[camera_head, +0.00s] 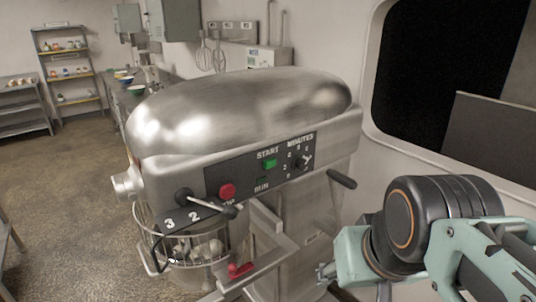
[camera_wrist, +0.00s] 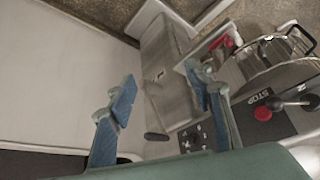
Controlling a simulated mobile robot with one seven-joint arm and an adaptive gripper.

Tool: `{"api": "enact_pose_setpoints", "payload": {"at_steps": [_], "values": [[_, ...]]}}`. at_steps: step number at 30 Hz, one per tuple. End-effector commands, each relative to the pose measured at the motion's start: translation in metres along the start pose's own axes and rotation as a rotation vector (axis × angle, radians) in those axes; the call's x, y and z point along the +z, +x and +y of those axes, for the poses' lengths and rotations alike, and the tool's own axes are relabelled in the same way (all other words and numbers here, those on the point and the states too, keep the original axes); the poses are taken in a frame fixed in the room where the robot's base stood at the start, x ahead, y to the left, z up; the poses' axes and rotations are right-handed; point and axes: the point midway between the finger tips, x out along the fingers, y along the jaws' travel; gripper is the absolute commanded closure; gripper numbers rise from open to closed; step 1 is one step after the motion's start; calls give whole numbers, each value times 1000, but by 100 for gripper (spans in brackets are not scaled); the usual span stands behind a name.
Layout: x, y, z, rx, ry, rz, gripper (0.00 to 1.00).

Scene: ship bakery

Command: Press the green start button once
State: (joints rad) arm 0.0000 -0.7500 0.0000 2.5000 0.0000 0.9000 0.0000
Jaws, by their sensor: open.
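The green start button (camera_head: 270,163) sits under the word START on the dark control panel (camera_head: 240,176) of a big steel mixer (camera_head: 235,108). The red stop button (camera_head: 227,191) is lower left of it and also shows in the wrist view (camera_wrist: 263,113). A minutes dial (camera_head: 302,163) is to its right. My gripper (camera_head: 326,274) is low and right of the panel in the head view, apart from the button. In the wrist view my gripper (camera_wrist: 165,100) has its two fingers wide apart with nothing between them. I cannot see the green button in that view.
A speed lever (camera_head: 208,203) and a black handle (camera_head: 342,179) stick out from the mixer. A wire-guarded bowl (camera_head: 195,250) and red-handled lever (camera_head: 240,269) are below. A wall with a dark window (camera_head: 425,80) is at right. Open floor (camera_head: 60,190) lies left.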

Motion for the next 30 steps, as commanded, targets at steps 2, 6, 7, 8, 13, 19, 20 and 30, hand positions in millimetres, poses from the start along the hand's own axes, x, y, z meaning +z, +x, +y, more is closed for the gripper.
{"api": "enact_pose_setpoints", "payload": {"at_steps": [2, 6, 7, 8, 13, 19, 20, 30], "values": [[0, 0, 0, 0, 0, 0, 60], [0, 0, 0, 0, 0, 0, 75], [0, 0, 0, 0, 0, 0, 78], [0, 0, 0, 0, 0, 0, 82], [0, 0, 0, 0, 0, 0, 100], [0, 0, 0, 0, 0, 0, 100], [0, 0, 0, 0, 0, 0, 100], [0, 0, 0, 0, 0, 0, 100]]}}
